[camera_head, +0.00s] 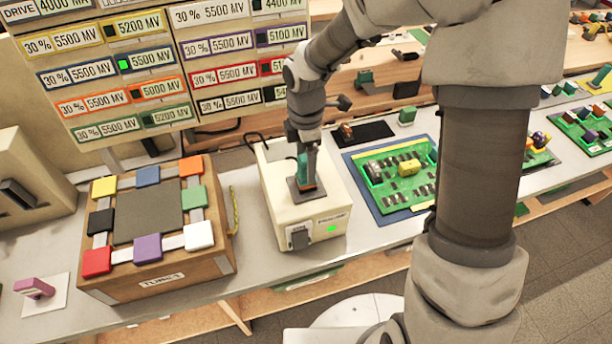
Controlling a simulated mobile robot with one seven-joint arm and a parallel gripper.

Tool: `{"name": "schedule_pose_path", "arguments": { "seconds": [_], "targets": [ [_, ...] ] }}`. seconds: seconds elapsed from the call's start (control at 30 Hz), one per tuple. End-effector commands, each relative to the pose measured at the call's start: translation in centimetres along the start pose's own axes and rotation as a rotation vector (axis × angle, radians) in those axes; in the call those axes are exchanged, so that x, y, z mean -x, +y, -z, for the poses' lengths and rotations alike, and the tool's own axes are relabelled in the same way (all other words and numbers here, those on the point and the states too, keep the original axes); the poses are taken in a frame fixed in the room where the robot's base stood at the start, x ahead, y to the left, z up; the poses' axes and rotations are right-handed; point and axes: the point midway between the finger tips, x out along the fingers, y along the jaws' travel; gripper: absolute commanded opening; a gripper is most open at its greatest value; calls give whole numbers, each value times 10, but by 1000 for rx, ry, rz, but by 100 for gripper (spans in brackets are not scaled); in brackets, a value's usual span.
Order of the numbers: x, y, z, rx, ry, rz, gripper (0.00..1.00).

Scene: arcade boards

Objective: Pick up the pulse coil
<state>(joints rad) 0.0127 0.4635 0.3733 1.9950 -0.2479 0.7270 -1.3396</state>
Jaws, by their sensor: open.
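A small teal part with a copper-orange base (308,184), likely the pulse coil, stands on a dark grey pad (318,198) on top of a cream box (283,212). My gripper (304,160) points down right over this part, with its jaws open. Its fingers overlap the upper part of the coil in the picture. I cannot tell whether they touch it.
Left of the cream box is a brown box (196,258) with coloured square buttons. A green circuit board (388,200) lies on a blue mat to the right. Voltage panels (160,75) rise behind. A purple part (34,287) lies far left.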

Motion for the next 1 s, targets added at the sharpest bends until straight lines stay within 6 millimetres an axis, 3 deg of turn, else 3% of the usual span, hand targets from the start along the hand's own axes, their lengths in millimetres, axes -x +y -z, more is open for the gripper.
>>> {"name": "schedule_pose_path", "arguments": {
  "seconds": [0.2, 0.47, 0.9, 1.0],
  "targets": [
    [-26, 0, 0, 1, 1, 1, 80],
    [-28, 1, 0, 0, 1, -1, 80],
    [-28, 1, 0, 0, 1, -1, 1],
    [-28, 1, 0, 0, 1, -1, 0]
  ]
}}
